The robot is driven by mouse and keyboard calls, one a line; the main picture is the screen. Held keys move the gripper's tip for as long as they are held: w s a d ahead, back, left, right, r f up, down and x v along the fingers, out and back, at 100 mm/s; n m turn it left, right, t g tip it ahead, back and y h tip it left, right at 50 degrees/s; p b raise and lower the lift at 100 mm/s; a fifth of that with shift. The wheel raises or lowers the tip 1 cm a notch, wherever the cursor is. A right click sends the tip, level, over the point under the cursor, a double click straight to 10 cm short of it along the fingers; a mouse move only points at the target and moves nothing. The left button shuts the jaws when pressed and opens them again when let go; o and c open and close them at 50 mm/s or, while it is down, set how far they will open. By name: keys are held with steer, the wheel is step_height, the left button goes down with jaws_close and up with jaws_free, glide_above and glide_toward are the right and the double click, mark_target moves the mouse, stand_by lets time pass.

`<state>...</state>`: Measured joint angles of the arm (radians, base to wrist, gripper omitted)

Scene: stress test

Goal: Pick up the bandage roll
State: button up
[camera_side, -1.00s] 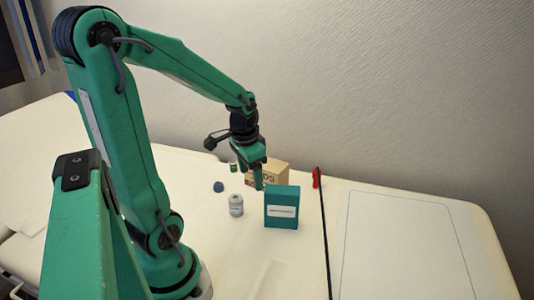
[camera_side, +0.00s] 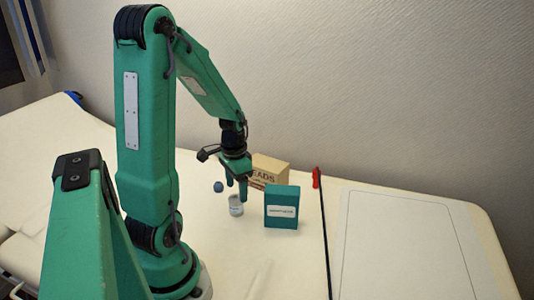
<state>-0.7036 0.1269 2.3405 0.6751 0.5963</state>
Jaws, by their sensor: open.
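A small white cylinder with a grey label (camera_side: 236,207) stands upright on the pale table. A small dark blue rounded thing (camera_side: 218,187) lies behind and left of it. I cannot tell for sure which of these is the bandage roll. My gripper (camera_side: 236,191) points down with its fingers apart and nothing seen between them. In the picture its fingertips come down to the top of the white cylinder and partly cover it. Whether they touch it or are behind it cannot be told. The blue thing is just left of the fingers, apart from them.
A teal box with a white label (camera_side: 282,208) stands close right of the gripper. A beige lettered box (camera_side: 270,169) stands behind it. A long black rod with a red end (camera_side: 317,178) lies further right. The table's front middle is clear, with a wall behind.

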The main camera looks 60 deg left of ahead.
mark_target(235, 197)
steer(key=shift+f, duration=0.25)
steer(key=shift+f, duration=0.1)
steer(key=shift+s+a+f, duration=0.1)
steer(key=shift+f, duration=1.15)
steer(key=shift+s+a+f, duration=0.1)
steer(key=shift+f, duration=1.15)
steer(key=c, duration=1.1)
steer(key=shift+o, duration=0.2)
steer(key=shift+r, duration=0.1)
steer(key=shift+r, duration=4.95)
